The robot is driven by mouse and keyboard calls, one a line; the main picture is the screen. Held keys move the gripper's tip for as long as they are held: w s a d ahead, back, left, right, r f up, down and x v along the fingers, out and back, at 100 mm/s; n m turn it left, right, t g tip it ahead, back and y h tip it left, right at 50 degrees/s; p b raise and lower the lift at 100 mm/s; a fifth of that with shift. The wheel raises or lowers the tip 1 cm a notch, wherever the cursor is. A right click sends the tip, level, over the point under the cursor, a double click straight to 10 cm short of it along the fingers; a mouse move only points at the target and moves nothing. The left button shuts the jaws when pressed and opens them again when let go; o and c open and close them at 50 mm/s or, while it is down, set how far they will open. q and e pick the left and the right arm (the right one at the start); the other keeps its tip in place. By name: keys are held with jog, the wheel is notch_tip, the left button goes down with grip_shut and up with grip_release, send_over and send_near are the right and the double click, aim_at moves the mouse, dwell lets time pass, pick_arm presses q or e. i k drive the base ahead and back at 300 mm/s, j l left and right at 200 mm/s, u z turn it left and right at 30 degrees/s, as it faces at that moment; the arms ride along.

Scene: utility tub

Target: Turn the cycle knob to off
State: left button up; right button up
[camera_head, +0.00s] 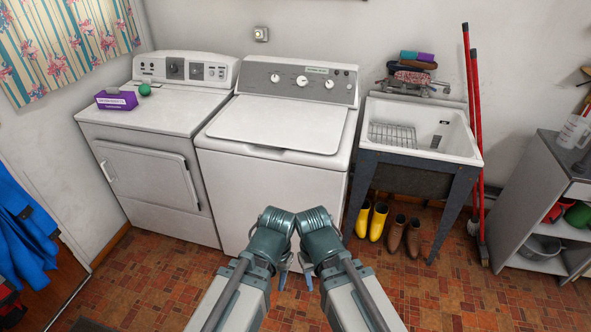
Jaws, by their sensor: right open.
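A white top-load washer (272,190) stands in the middle with its lid shut. Its grey panel (315,72) carries several round white knobs, including a left knob (275,77), a middle knob (302,81) and a right knob (329,84). The dryer (150,120) to its left has a dark dial (175,68) on its panel. I cannot tell which one is the cycle knob, and the markings are too small to read. My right gripper (308,284) is open, low in front of the washer and apart from it. My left gripper (283,282) is beside it, mostly hidden by its wrist.
A purple box (117,100) and a green ball (145,89) lie on the dryer. A utility sink (455,145) stands right of the washer, with yellow boots (377,221) and brown boots (413,237) beneath. A grey shelf (535,190) is at right. Tiled floor is open in front.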

aim_at(302, 81)
jog(key=i+l+z, duration=0.1)
jog(key=i+l, duration=0.6)
jog(key=i+l+z, duration=0.1)
jog(key=i+l, duration=0.5)
jog(key=i, duration=0.15)
